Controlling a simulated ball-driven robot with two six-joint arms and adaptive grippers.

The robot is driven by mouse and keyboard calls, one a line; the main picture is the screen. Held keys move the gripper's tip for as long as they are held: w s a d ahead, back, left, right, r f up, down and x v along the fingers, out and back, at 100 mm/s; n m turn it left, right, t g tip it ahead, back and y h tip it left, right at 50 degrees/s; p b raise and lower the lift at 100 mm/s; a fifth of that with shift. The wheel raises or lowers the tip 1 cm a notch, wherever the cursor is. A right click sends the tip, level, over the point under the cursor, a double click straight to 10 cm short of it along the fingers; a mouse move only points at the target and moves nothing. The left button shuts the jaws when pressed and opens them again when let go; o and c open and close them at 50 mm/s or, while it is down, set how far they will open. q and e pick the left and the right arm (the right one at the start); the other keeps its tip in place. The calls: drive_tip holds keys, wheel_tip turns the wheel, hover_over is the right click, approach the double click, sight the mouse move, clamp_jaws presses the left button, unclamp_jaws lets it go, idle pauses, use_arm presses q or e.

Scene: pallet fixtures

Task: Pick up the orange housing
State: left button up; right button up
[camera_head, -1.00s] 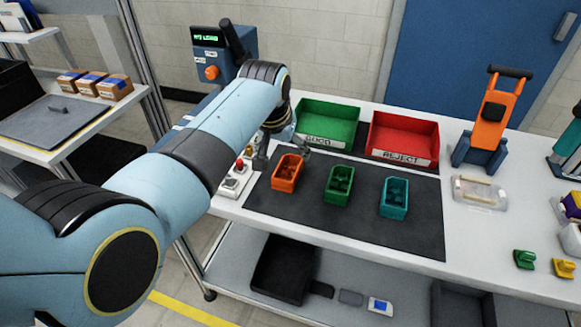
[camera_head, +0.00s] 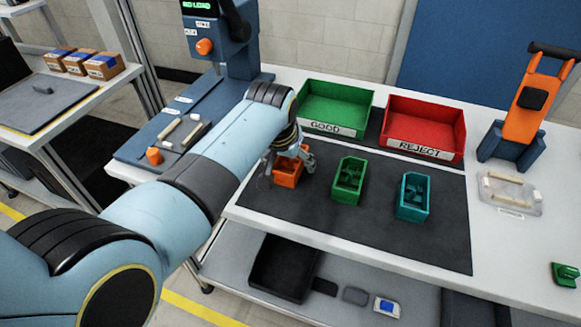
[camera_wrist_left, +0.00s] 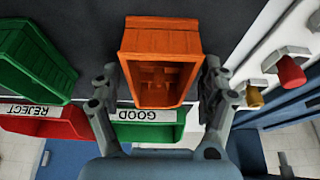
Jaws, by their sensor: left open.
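The orange housing (camera_head: 287,172) is an open box standing on the dark mat (camera_head: 358,231), at the left of the row. My left gripper (camera_head: 292,165) is over it in the head view and partly hides it. In the left wrist view the orange housing (camera_wrist_left: 161,62) lies between the two spread fingers of my left gripper (camera_wrist_left: 160,90). The gripper is open, one finger on each side of the housing. I cannot tell whether the fingers touch it. My right gripper is not in view.
A green housing (camera_head: 347,181) and a teal housing (camera_head: 412,196) stand to the right on the mat. Behind are the green GOOD bin (camera_head: 340,128) and the red REJECT bin (camera_head: 424,151). An orange and blue device (camera_head: 530,108) stands at the right. The mat's front is clear.

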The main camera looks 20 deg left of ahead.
use_arm(q)
drive_tip(key=shift+s+r, duration=0.2)
drive_tip(key=shift+r, duration=0.05)
drive_tip(key=shift+w, duration=0.1)
drive_tip(key=c, duration=1.3)
drive_tip(key=shift+c, duration=0.2)
